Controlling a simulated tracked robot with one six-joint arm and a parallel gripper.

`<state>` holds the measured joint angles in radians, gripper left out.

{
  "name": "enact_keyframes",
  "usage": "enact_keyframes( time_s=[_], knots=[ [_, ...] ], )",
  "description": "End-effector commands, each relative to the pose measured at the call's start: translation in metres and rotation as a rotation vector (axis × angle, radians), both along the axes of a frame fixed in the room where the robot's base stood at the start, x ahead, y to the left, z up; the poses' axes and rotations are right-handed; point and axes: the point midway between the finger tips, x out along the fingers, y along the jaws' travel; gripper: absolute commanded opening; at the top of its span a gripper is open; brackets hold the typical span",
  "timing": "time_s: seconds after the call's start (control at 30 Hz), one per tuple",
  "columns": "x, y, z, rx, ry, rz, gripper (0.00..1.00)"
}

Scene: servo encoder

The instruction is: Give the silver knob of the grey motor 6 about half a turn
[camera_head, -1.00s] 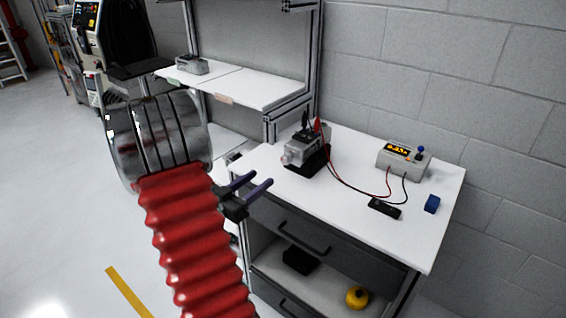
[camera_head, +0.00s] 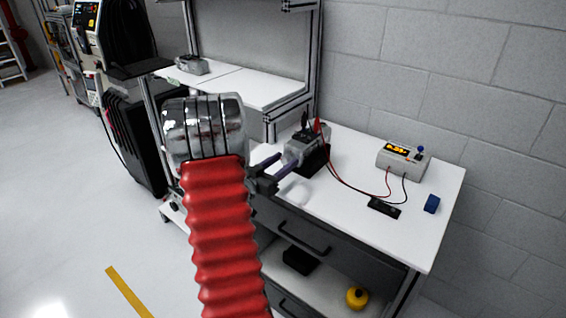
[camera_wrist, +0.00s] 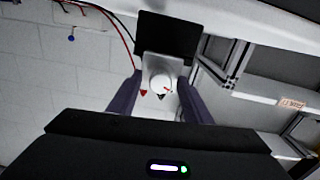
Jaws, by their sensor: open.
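The grey motor (camera_head: 308,141) sits in a black mount (camera_head: 317,160) at the left end of the white table, with a red and a black clip on its top. In the wrist view the fingers (camera_wrist: 159,97) stand on either side of the knob, with gaps. I cannot tell whether their tips reach past it. The head view partly hides the knob behind the fingers.
Drawers and a yellow object (camera_head: 357,297) are below.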

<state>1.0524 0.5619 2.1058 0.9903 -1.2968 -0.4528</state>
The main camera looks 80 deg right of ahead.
Motion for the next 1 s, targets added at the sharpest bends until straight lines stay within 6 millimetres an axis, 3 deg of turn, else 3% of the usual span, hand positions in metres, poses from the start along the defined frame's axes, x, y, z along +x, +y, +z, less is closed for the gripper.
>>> enact_keyframes(
  time_s=[0.27, 0.83, 1.0],
  knots=[
    [-0.0002, -0.0008, 0.0000, 0.000, 0.000, 0.000, 0.44],
    [-0.0006, -0.0005, 0.0000, 0.000, 0.000, 0.000, 0.04],
    [-0.0008, -0.0004, -0.0001, -0.007, -0.016, -0.001, 0.04]
  ],
)
